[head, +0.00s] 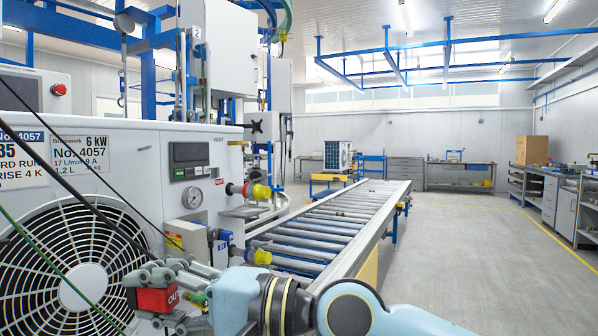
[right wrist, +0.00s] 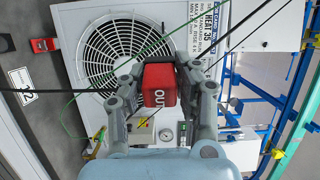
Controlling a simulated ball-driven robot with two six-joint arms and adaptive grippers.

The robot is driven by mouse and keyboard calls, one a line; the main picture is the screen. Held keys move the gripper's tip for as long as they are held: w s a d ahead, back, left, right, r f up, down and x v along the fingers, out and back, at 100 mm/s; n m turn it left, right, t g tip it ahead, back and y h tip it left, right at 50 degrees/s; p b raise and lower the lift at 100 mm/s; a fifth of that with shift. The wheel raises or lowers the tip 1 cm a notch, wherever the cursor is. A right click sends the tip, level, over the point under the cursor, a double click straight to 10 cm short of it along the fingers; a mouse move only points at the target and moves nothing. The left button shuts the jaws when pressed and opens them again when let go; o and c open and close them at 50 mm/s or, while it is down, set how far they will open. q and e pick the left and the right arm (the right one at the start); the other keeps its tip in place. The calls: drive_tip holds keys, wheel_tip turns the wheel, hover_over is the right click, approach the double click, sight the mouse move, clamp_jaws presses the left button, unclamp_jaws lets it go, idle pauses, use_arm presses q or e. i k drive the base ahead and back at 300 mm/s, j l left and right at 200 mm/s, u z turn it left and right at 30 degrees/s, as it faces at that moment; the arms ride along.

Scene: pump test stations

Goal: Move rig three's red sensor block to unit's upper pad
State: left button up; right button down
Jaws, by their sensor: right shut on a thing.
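My right gripper (head: 168,296) is shut on the red sensor block (head: 155,299), which has white lettering on its face. The block is held in front of the lower part of the white unit (head: 140,165), near its round fan grille (head: 85,268). In the right wrist view the red block (right wrist: 159,86) sits between the two grey fingers of the gripper (right wrist: 160,78), with the fan grille (right wrist: 105,48) behind it. I cannot make out the upper pad clearly. My left gripper is not in view.
Black and green cables cross the unit's front. A pressure gauge (head: 192,197) and yellow-capped fittings (head: 260,192) are on its right side. A roller conveyor (head: 330,220) runs behind to the right. Another small red item (right wrist: 43,45) shows in the right wrist view. Open floor (head: 470,250) lies right.

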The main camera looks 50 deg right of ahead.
sight(215, 173)
drive_tip(key=i+l, duration=0.2)
drive_tip(key=l, duration=0.25)
drive_tip(key=i+l+z, duration=0.15)
drive_tip(key=l, duration=0.3)
drive_tip(key=i+l, duration=0.25)
drive_tip(key=l, duration=0.15)
drive_tip(key=i+l+z, duration=0.1)
drive_tip(key=l, duration=0.35)
drive_tip(key=i, duration=0.45)
drive_tip(key=l+z, duration=0.05)
drive_tip(key=l, duration=0.05)
